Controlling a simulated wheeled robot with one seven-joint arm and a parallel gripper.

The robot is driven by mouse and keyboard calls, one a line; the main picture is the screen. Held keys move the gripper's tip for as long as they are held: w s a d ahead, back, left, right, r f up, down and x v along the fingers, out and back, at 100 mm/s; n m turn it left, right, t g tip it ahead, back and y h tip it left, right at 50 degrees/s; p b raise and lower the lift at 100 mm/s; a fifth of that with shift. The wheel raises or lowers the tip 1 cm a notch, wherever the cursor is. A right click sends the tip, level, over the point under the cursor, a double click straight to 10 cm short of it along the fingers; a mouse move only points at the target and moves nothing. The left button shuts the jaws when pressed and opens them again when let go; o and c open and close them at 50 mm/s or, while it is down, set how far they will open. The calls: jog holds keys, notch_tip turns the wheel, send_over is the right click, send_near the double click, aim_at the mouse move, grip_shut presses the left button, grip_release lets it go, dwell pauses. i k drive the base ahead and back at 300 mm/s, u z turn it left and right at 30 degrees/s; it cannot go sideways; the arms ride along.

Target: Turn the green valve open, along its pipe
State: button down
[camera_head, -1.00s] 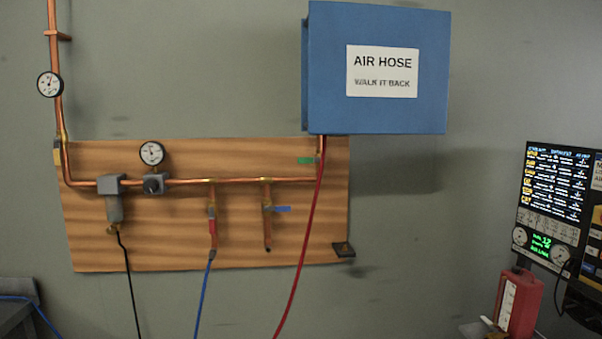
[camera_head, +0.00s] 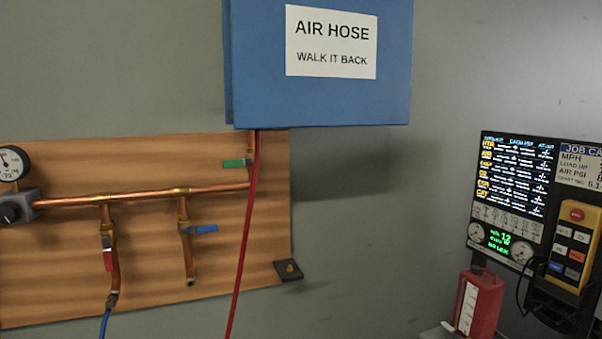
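The green valve handle (camera_head: 234,163) is at the upper right of the wooden board, just below the blue box. It lies roughly level and sticks out to the left, across the short upright copper pipe (camera_head: 251,145) it belongs to. The red hose (camera_head: 246,220) hangs down in front of that pipe and hides part of it. My gripper does not show in the view.
A blue handle (camera_head: 204,229) lies level and a red handle (camera_head: 108,260) points down on drop pipes. The blue AIR HOSE box (camera_head: 320,100) juts out above. A black bracket (camera_head: 288,270) is on the board's lower right corner. A screen (camera_head: 512,185) and red container (camera_head: 478,300) stand right.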

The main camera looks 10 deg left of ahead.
aim_at(242, 162)
jog(key=u, duration=0.05)
jog(key=i, duration=0.85)
jog(key=u, duration=0.55)
